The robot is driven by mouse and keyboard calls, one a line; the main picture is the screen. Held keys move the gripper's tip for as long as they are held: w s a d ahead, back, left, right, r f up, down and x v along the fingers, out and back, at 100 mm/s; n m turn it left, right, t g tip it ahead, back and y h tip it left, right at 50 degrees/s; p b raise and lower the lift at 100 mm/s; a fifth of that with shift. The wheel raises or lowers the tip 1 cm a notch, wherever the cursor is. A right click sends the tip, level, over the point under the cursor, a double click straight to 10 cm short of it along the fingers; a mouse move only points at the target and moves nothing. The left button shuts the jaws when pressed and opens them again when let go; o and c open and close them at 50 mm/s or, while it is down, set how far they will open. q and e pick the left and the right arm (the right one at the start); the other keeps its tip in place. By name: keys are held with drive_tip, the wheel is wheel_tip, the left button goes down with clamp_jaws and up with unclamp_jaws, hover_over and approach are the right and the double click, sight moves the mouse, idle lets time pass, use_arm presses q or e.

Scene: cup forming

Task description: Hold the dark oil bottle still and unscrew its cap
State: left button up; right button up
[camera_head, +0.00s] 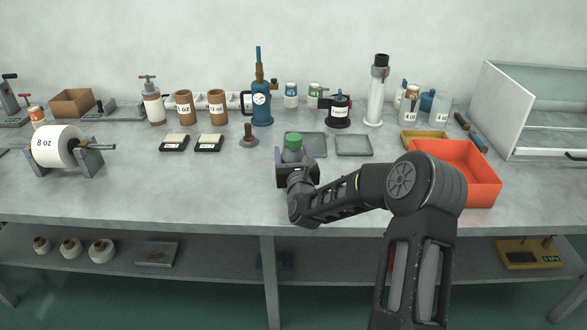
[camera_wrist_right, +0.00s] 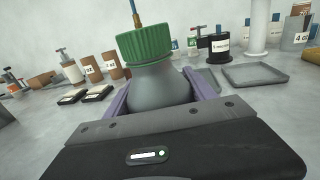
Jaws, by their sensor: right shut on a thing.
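The dark grey oil bottle (camera_head: 292,155) stands upright near the middle of the bench, with its ribbed green cap (camera_head: 293,139) on top. My right gripper (camera_head: 294,160) is shut on the bottle's body from the front. In the right wrist view the grey bottle (camera_wrist_right: 158,88) sits between the two purple fingers, below the green cap (camera_wrist_right: 147,44), which is clear of the fingers. The bottle's lower part is hidden behind the gripper, so I cannot tell whether its base touches the bench. My left gripper is not in view.
Grey trays (camera_head: 353,146) lie behind and right of the bottle. A brown-handled stamp (camera_head: 249,138) stands to its left, and a blue pump bottle (camera_head: 261,105) behind. An orange bin (camera_head: 482,187) stands at right. The bench front left of the bottle is clear.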

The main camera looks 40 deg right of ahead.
clamp_jaws()
drive_tip(key=shift+r, duration=0.1)
idle(0.3)
wheel_tip(320, 180, up, 10)
drive_tip(key=shift+b, duration=0.7)
drive_tip(key=shift+o, duration=1.5)
unclamp_jaws()
clamp_jaws()
